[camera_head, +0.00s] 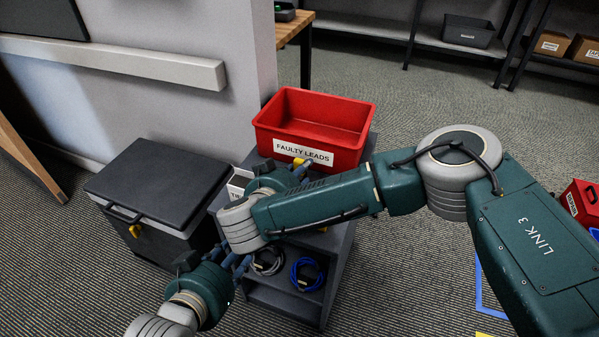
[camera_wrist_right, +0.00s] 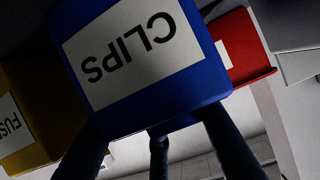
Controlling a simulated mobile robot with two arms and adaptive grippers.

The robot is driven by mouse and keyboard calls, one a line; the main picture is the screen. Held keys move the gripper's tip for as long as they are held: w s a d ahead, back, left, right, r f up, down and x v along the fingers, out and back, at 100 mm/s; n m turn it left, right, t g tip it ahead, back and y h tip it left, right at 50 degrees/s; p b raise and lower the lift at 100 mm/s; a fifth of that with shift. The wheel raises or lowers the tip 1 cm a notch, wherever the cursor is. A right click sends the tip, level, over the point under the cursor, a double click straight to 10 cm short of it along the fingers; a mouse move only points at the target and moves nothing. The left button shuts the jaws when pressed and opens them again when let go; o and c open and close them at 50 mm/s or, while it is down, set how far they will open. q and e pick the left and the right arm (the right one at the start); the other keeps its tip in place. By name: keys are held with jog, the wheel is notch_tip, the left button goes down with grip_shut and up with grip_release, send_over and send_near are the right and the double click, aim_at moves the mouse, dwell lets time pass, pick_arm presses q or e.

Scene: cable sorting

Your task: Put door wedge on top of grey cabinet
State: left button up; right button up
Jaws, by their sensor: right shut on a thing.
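A small yellow piece (camera_head: 299,162), which looks like the door wedge, shows at the fingers of my right gripper (camera_head: 302,172). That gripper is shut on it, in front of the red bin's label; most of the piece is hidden. A dark grey cabinet (camera_head: 337,240) with open shelves stands beneath, and my right forearm crosses above it. In the right wrist view my dark fingers (camera_wrist_right: 160,145) enter from below; I cannot make out the wedge there. My left gripper (camera_head: 241,264) is at the cabinet's front left, its finger opening unclear.
A red "FAULTY LEADS" bin (camera_head: 340,117) and a partly hidden white bin (camera_head: 238,184) sit at the cabinet. Coiled cables (camera_head: 307,273) lie inside it. A black lidded box (camera_head: 150,180) stands left. The right wrist view shows a blue "CLIPS" bin (camera_wrist_right: 195,85) with yellow and red bins beside it.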

pick_arm(q)
jog(key=shift+w+d+r, duration=0.15)
jog(key=shift+w+r, duration=0.05)
jog(key=shift+r, duration=0.05)
jog(key=shift+r, duration=0.15)
pick_arm(e)
jog(key=o, duration=1.2)
jog(key=p+v, duration=0.1)
jog(key=v, duration=0.2)
jog(key=shift+s+a+r, duration=0.15)
jog(key=shift+r, duration=0.05)
jog(key=p+v, duration=0.1)
jog(key=v, duration=0.6)
jog(key=shift+s+r, duration=0.1)
jog(key=shift+s, duration=0.2)
pick_arm(q)
jog(key=s+a+f+g+y, duration=0.1)
jog(key=s+a+f+g, duration=0.2)
jog(key=s+f+g, duration=0.2)
jog(key=s+f, duration=0.2)
jog(key=s, duration=0.2)
jog(key=shift+a+f, duration=0.25)
jog(key=shift+f, duration=0.15)
pick_arm(e)
jog(key=shift+s+a+r, duration=0.1)
jog(key=shift+s+r, duration=0.1)
jog(key=shift+s, duration=0.25)
pick_arm(q)
jog(key=shift+s, duration=0.15)
